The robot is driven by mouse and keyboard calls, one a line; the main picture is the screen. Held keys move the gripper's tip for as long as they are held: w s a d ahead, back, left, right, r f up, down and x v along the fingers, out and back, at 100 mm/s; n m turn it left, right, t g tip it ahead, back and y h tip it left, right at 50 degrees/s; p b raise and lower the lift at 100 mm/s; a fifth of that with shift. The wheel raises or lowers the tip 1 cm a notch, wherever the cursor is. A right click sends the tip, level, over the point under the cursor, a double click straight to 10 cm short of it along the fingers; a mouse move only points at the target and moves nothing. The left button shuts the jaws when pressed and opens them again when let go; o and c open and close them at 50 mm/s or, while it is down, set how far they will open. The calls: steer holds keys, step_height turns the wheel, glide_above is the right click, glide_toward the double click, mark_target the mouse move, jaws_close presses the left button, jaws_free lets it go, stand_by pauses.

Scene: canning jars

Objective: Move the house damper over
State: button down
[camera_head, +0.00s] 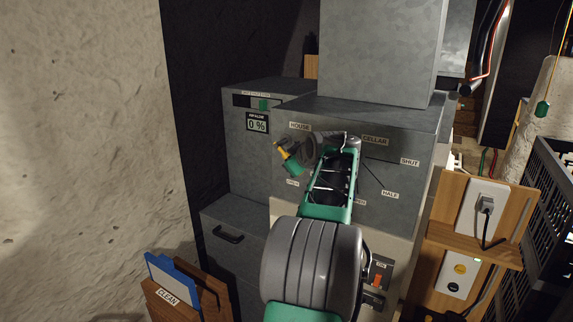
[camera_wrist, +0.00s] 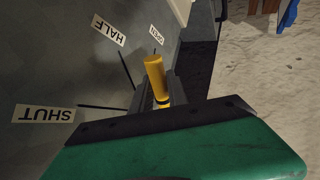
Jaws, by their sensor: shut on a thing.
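The house damper (camera_head: 283,150) is a lever with a yellow grip on the grey furnace front, below the HOUSE label. Its yellow grip (camera_wrist: 155,72) stands up between my fingers in the wrist view. My gripper (camera_head: 290,161) is shut on this grip; it also shows in the wrist view (camera_wrist: 166,97). In the wrist view, the SHUT label (camera_wrist: 43,113), HALF label (camera_wrist: 108,32) and OPEN label (camera_wrist: 156,36) have dark marks beside them. The grip appears near the OPEN mark, but my gripper hides the lever's exact angle.
The CELLAR label (camera_head: 375,141) is to the right, with its own SHUT, HALF and OPEN labels; my arm covers part of that side. A grey box with a 0 % display (camera_head: 257,123) stands left. A wooden outlet panel (camera_head: 452,212) and black crate (camera_head: 545,200) are at right.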

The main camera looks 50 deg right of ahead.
steer(key=c, duration=1.3)
jaws_free()
steer(key=shift+s, duration=0.1)
steer(key=b+v, duration=0.1)
steer(key=v, duration=0.6)
steer(key=shift+s+a+r+b, duration=0.2)
steer(key=shift+b, duration=0.15)
